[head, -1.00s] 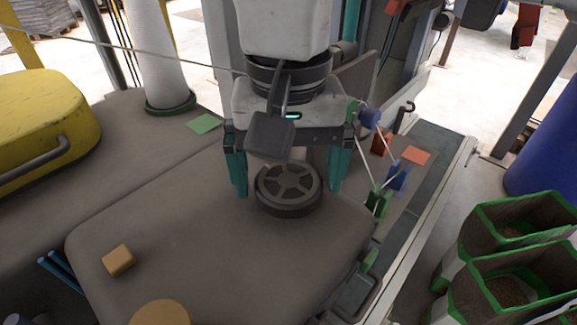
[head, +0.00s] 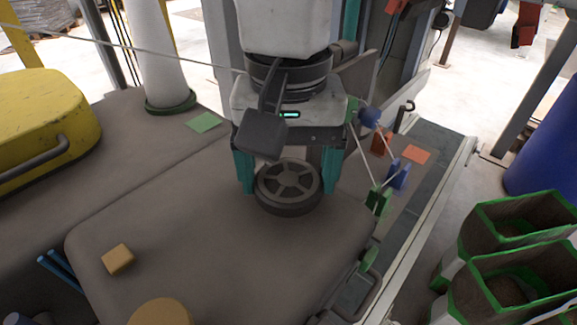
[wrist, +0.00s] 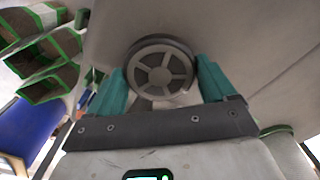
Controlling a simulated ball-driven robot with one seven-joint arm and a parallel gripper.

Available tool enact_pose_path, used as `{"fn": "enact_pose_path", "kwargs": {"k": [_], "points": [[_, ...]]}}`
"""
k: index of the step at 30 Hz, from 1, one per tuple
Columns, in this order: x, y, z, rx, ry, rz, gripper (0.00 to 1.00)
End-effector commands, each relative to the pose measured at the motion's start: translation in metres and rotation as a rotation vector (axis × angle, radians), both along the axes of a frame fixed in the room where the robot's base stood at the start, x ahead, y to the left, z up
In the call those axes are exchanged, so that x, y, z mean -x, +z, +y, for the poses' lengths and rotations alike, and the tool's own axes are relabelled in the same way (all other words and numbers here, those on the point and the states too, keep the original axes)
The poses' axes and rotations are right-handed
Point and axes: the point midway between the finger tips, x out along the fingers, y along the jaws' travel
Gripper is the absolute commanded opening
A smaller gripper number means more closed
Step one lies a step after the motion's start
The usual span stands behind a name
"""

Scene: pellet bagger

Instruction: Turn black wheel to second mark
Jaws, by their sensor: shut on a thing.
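The black wheel (head: 288,188) lies on the grey-brown surface, its spoked face up, in the middle of the head view. It also shows in the wrist view (wrist: 161,70). My gripper (head: 288,180) comes down from above with its two teal fingers on opposite sides of the wheel, shut on its rim. In the wrist view the fingers (wrist: 160,78) flank the wheel at left and right. I cannot make out any marks around the wheel.
A small tan block (head: 118,260) and a round tan piece (head: 160,312) lie at the front left. A yellow case (head: 45,125) stands at the far left. Green and blue clips (head: 380,198) with cords stand right of the wheel. Green-rimmed bins (head: 515,228) stand at the right.

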Motion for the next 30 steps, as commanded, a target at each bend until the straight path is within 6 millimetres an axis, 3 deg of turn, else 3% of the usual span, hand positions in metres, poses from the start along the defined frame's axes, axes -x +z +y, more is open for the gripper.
{"fn": "enact_pose_path", "kwargs": {"k": [30], "points": [[-0.0006,-0.0001,0.0001,-0.001,-0.890,-0.001,0.54]]}}
